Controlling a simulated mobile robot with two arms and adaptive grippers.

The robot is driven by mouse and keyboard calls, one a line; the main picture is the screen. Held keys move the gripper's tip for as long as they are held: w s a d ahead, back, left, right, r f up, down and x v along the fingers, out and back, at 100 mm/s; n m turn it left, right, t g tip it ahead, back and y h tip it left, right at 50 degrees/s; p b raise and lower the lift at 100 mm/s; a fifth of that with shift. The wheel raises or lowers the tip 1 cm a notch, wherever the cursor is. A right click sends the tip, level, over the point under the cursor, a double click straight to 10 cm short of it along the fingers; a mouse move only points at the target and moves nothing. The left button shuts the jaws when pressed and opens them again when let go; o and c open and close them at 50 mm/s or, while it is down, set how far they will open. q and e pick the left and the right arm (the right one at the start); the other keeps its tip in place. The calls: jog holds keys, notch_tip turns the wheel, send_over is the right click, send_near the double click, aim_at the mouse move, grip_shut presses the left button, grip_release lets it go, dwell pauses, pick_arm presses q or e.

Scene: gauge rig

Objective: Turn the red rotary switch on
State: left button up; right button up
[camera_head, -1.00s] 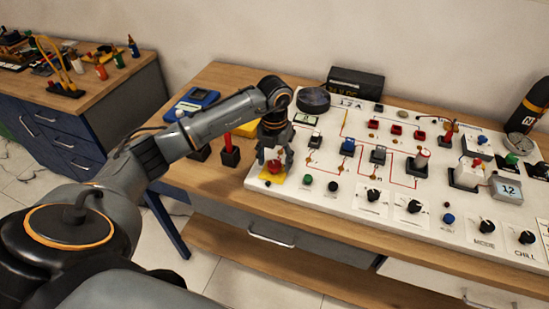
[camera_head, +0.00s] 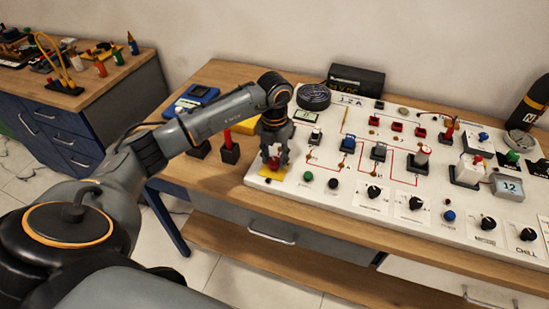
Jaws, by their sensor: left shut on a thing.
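The red rotary switch (camera_head: 274,163) sits on a yellow plate (camera_head: 270,174) at the front left corner of the white panel (camera_head: 335,205). My left gripper (camera_head: 274,157) points down over the switch from above. Its fingers are shut on the red knob, which shows only in part between and below them. The knob's exact angle is too small and covered to read. My right gripper is not in view.
Green (camera_head: 308,176) and black (camera_head: 333,183) knobs stand just right of the switch. Several other switches and dials fill the panel. A round black fan-like part (camera_head: 313,97) is behind my gripper. A red-handled lever (camera_head: 229,148) stands at the left.

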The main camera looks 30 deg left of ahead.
pick_arm(q)
jog(key=m+b, duration=0.3)
jog(key=m, duration=0.1)
jog(key=shift+a+f, duration=0.1)
jog(key=m+b, duration=0.2)
jog(key=m, duration=0.2)
jog(key=shift+w+m+b, duration=0.1)
jog(key=shift+m+b, duration=0.2)
jog(key=shift+b, duration=0.1)
jog(key=m+b, duration=0.2)
jog(key=m, duration=0.2)
jog(key=shift+m, duration=0.3)
jog(key=shift+r+m+b, duration=0.2)
jog(key=shift+m+b, duration=0.75)
jog(key=shift+m, duration=0.95)
jog(key=o, duration=1.2)
